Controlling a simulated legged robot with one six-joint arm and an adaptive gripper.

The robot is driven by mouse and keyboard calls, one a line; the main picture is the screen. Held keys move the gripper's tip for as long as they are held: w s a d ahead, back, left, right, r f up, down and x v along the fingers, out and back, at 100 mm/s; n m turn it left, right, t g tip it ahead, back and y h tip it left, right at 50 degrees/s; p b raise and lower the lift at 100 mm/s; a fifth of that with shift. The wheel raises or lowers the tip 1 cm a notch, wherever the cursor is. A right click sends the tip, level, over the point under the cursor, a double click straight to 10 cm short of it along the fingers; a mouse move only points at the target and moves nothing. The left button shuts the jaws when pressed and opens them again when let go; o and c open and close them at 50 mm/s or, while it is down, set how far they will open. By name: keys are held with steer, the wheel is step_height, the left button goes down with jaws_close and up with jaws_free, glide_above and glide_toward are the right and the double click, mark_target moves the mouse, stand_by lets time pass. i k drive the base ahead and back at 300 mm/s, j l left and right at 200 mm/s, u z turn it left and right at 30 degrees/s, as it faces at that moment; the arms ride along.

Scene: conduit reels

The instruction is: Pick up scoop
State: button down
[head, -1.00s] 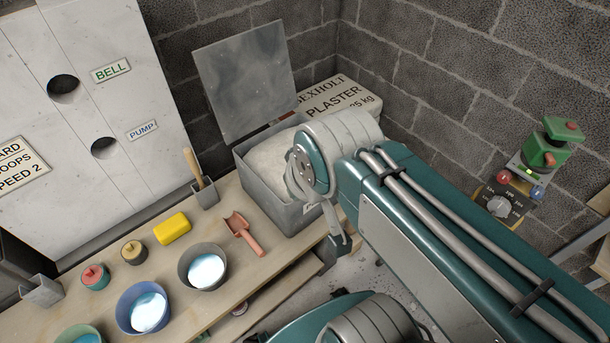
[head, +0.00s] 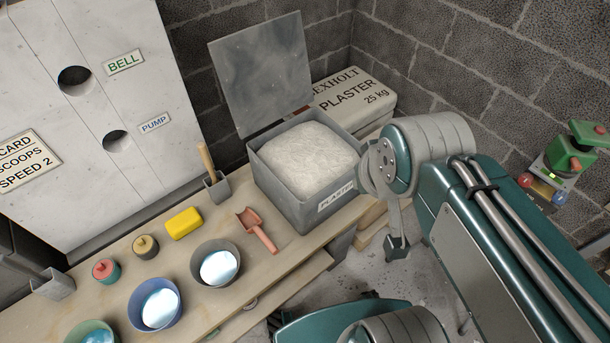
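The scoop (head: 257,230) is a small salmon-red hand scoop lying on the wooden bench. Its open bowl points to the upper left and its handle to the lower right, near the bench's front edge. My gripper (head: 397,247) hangs down from my wrist, to the right of the scoop and clear of it, past the bench's front edge. It is seen small and from the side, so whether its fingers are open or shut does not show. Nothing visible is held in it.
An open grey plaster bin (head: 290,205) full of white powder stands right behind the scoop. A grey bowl (head: 216,279), a blue bowl (head: 176,318), a yellow block (head: 184,223) and a holder with a wooden handle (head: 217,190) are to its left.

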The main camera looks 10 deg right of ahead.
mark_target(250, 221)
steer(key=i+u, duration=0.1)
steer(key=u, duration=0.35)
steer(key=i+u, duration=0.1)
steer(key=u, duration=0.35)
